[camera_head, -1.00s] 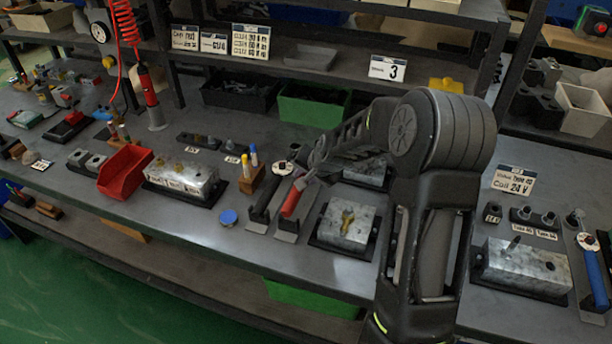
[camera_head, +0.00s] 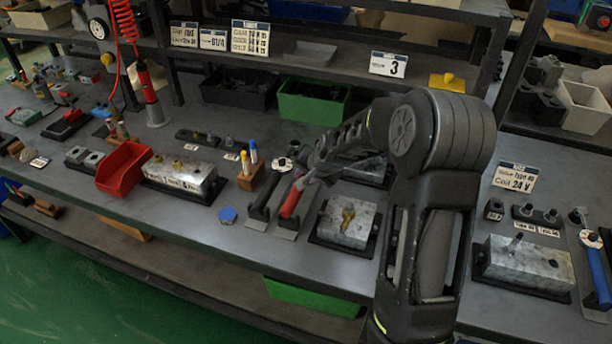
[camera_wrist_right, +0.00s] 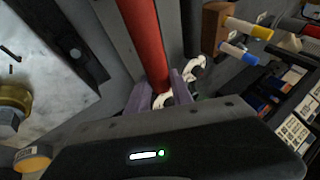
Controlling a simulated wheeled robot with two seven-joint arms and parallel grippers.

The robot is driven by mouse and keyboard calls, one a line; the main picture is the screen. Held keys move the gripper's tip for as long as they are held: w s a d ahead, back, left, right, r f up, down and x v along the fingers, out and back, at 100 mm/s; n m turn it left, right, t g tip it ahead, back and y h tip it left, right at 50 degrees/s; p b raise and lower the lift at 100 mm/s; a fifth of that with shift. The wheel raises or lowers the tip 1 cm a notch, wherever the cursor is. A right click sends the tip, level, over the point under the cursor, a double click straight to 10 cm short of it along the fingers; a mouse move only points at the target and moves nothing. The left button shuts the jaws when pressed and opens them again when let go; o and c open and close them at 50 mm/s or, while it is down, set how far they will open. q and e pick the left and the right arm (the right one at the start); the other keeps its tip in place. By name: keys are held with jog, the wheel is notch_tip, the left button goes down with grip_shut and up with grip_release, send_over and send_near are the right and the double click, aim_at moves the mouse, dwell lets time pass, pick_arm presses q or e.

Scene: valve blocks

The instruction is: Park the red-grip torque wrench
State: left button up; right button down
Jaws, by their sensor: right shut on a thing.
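The red-grip torque wrench (camera_head: 290,203) lies over a grey holder plate (camera_head: 286,234) on the bench, between the black-grip wrench and a metal valve block. My right gripper (camera_head: 308,181) is shut on it near the head end. In the right wrist view the red grip (camera_wrist_right: 146,40) runs between the two fingers (camera_wrist_right: 164,92). The wrench head is mostly hidden by the gripper. I cannot tell whether the wrench rests fully on the plate. My left gripper is not in view.
A black-grip wrench (camera_head: 261,202) lies close on the left. A valve block (camera_head: 346,222) with a brass fitting stands close on the right. A wooden marker holder (camera_head: 252,176) and a blue cap (camera_head: 228,216) are farther left. Shelf posts and bins stand behind.

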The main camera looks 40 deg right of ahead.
jog(key=shift+f, duration=0.25)
jog(key=shift+f+b, duration=0.95)
jog(key=shift+b, duration=0.2)
jog(key=c, duration=1.1)
grip_release()
jog(key=shift+f, duration=0.1)
jog(key=shift+o, duration=0.2)
jog(key=shift+f, duration=0.1)
